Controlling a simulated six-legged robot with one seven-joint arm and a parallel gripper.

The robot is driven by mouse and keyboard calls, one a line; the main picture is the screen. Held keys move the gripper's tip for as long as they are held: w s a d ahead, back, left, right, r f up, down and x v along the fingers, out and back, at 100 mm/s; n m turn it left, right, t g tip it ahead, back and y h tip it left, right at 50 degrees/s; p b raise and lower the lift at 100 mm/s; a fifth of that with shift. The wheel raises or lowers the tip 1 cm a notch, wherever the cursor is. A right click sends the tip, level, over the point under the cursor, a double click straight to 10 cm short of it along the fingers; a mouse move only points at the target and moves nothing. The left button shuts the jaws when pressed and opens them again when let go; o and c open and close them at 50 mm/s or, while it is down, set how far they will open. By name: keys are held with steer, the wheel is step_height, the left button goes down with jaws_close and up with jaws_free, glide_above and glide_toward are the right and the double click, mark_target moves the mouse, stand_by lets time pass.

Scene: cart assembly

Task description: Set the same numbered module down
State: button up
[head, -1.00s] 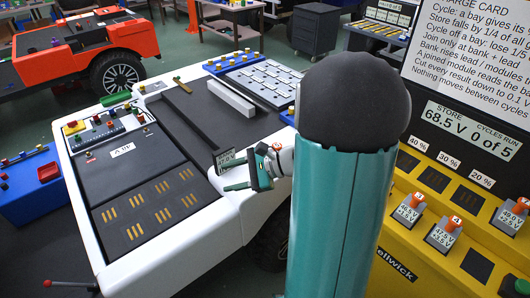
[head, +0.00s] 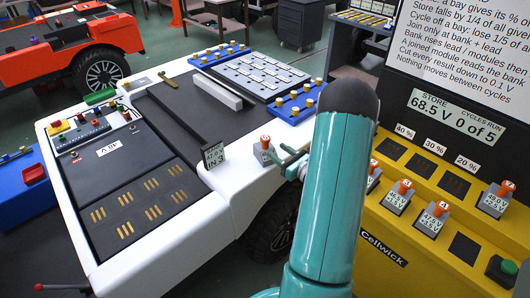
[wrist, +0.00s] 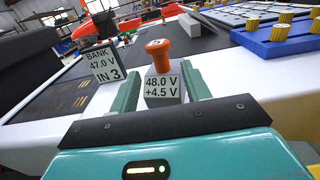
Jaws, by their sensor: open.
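A grey module (head: 265,154) with an orange knob stands upright on the white rim of the cart (head: 225,203), just right of the "BANK 47.0 V IN 3" sign (head: 213,158). In the wrist view the module (wrist: 162,90) reads 48.0 V, +4.5 V, and the sign (wrist: 103,68) is to its left. My gripper (head: 283,157) is open beside the module in the head view. In the wrist view the green fingers of my gripper (wrist: 162,84) lie either side of the module, with gaps visible. The number on its knob is not readable.
A yellow Cellwick station (head: 360,250) at right holds several orange-knobbed modules (head: 432,218) and empty dark slots (head: 466,248). Its display (head: 458,118) reads 68.5 V, 0 of 5. The cart has a black deck with gold contacts (head: 140,205) and a blue knob rail (head: 295,105).

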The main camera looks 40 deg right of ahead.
mark_target(265, 142)
steer(key=w, duration=0.8)
steer(key=shift+a, duration=0.1)
jaws_close()
